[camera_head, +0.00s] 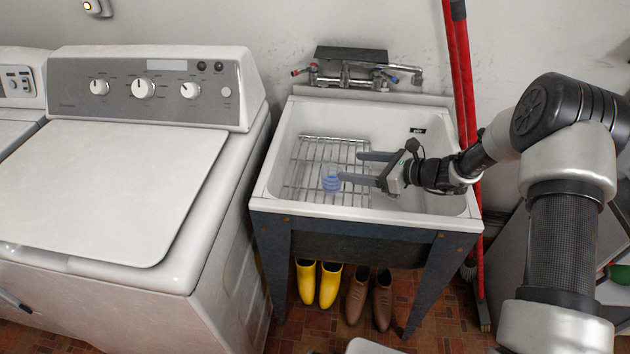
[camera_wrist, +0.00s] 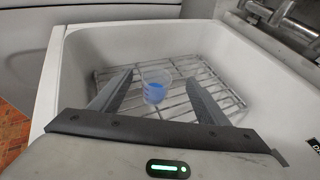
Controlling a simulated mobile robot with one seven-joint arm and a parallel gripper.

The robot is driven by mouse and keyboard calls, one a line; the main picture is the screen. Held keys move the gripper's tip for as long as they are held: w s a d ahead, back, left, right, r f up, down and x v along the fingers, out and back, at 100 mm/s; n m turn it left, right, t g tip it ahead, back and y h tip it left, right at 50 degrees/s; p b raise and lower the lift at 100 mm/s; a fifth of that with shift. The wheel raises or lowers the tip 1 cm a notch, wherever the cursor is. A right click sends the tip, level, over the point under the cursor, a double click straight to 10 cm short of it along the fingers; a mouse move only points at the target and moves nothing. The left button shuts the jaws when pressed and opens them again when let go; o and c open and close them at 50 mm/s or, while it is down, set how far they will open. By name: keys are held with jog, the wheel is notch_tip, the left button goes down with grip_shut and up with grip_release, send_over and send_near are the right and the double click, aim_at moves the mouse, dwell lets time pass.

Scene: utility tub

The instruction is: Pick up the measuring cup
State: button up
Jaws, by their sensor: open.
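The measuring cup (camera_head: 331,179) is a small clear cup with blue at its lower part. It stands upright on a wire rack (camera_head: 300,178) inside the white utility tub (camera_head: 268,180). In the wrist view the cup (camera_wrist: 155,91) shows ahead, between the two fingers of my gripper (camera_wrist: 158,88). In the head view my gripper (camera_head: 350,167) reaches in from the right with its fingers apart. One fingertip appears close to the cup's right side. The fingers are not closed on the cup, and I cannot tell whether the nearer one touches it.
The tub's walls surround the rack, with a faucet (camera_head: 350,76) at the back. A white washer (camera_head: 110,190) stands to the left. Red poles (camera_head: 463,100) lean at the right. Yellow boots (camera_head: 319,284) and brown shoes (camera_head: 368,298) stand below the tub.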

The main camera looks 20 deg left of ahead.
aim_at(332, 180)
jog(key=f, duration=0.1)
jog(key=f+b, duration=0.1)
jog(key=f, duration=0.2)
jog(key=shift+w+a+f, duration=0.1)
jog(key=shift+a+f, duration=0.2)
jog(key=shift+f, duration=0.1)
jog(key=shift+d+f+b, duration=0.2)
jog(key=shift+f+b, duration=0.35)
jog(key=shift+b, duration=0.4)
jog(key=shift+a+f, duration=0.15)
jog(key=shift+f, duration=0.05)
jog(key=b+x, duration=0.1)
jog(key=x, duration=0.4)
jog(key=shift+a, duration=0.15)
jog(key=shift+r+b+x, duration=0.2)
jog(key=shift+b+x, duration=0.75)
jog(key=shift+x, duration=2.2)
jog(key=shift+a, duration=0.1)
jog(key=c, duration=1.1)
